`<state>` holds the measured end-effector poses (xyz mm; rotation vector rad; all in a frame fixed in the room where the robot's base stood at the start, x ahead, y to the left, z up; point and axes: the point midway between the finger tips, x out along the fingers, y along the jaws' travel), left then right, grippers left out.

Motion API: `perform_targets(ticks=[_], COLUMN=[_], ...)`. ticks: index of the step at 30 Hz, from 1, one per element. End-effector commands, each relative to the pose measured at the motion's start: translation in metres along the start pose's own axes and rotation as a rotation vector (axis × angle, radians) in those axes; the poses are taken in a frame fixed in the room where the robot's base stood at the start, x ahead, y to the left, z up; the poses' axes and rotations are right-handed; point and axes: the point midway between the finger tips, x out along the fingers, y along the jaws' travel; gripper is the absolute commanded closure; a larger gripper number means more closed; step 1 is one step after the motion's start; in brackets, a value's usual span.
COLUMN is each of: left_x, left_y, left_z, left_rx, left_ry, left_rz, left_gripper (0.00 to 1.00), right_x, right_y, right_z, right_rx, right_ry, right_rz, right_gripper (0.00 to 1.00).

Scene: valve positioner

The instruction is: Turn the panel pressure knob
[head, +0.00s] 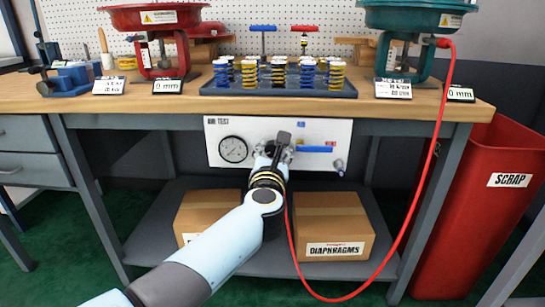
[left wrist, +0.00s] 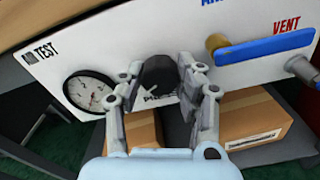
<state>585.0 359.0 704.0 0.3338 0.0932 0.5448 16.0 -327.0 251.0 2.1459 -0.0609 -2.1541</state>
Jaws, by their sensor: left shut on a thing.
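The white air test panel (head: 341,132) hangs under the front of the workbench. In the left wrist view the dark round pressure knob (left wrist: 157,71) sits on the panel, right of the dial gauge (left wrist: 90,94). My left gripper (left wrist: 160,82) reaches it from the front, with a finger on each side, shut on it. In the head view my left gripper (head: 280,150) is at the middle of the panel and largely hides the knob. The gauge also shows in the head view (head: 233,149). My right gripper is not in view.
A blue vent handle (head: 315,150) is just right of my gripper. A red hose (head: 433,150) loops down past the bench's right side. Cardboard boxes (head: 331,217) stand on the lower shelf. A red scrap bin (head: 480,225) stands at the right.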

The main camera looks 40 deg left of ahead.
Motion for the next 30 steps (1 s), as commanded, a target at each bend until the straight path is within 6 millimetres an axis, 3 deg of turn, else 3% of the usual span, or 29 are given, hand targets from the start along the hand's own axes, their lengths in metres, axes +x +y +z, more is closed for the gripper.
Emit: perform_targets(ticks=[4,14,30], left_x=[-0.001,-0.001,-0.001], left_y=[-0.002,-0.002,-0.003], left_z=[-0.006,-0.007,-0.006], left_rx=[-0.138,-0.45,-0.919], left_ry=[0.006,0.007,0.008], left_rz=[-0.001,-0.001,0.001], left_gripper=[0.98,0.98,0.98], right_x=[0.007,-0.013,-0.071], right_y=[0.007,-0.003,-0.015], right_z=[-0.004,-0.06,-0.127], right_rx=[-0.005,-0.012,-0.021], right_ry=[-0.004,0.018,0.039], right_rz=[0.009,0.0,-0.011], right_gripper=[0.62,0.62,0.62])
